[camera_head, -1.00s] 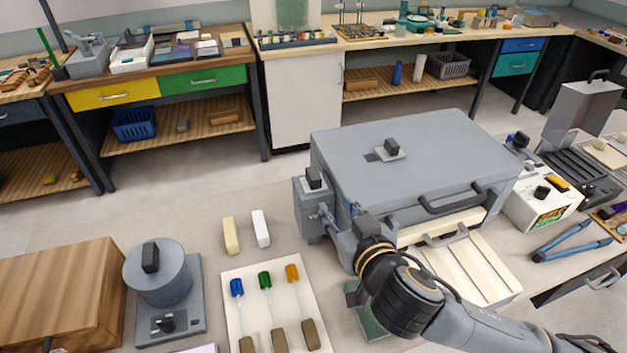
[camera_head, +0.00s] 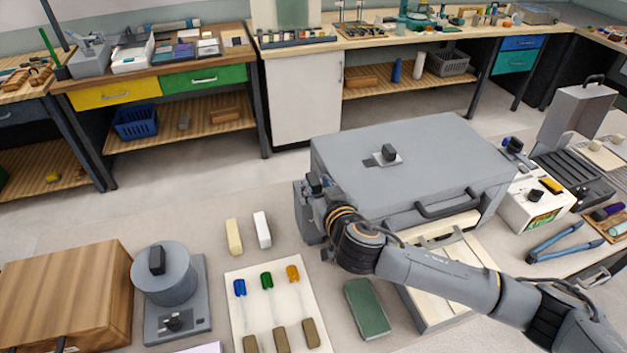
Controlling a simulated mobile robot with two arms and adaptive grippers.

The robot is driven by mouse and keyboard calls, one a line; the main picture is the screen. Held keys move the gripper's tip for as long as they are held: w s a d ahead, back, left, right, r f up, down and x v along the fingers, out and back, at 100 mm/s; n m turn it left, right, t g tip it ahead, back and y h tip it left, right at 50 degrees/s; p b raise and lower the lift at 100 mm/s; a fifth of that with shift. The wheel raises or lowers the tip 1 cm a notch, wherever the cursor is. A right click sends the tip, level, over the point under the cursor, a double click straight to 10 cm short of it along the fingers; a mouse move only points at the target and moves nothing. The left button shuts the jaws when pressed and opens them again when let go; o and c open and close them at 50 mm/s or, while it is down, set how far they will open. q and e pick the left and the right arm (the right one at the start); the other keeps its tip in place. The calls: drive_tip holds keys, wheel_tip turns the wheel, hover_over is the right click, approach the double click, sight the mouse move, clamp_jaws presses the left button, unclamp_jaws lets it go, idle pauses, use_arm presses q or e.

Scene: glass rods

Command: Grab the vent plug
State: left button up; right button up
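The vent plug is probably the black block (camera_head: 388,153) on a small pale plate on top of the large grey kiln-like box (camera_head: 440,150). A dark patch lies beside that plate. My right gripper (camera_head: 315,186) is at the box's left side, over the small grey side unit (camera_head: 304,215), left of and lower in the picture than the black block, apart from it. Its fingers are small and partly hidden, so I cannot tell if they are open or hold anything. The side unit's black knob is not clearly distinguishable there. My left gripper is not in view.
My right arm crosses above the pale drawer (camera_head: 432,318) and beside a green book (camera_head: 367,308). A white tray (camera_head: 292,300) with coloured-tipped rods lies left of it. A grey round device (camera_head: 165,280), a wooden box (camera_head: 65,290) and blue tongs (camera_head: 570,242) are around.

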drive_tip(key=shift+x, duration=1)
clamp_jaws()
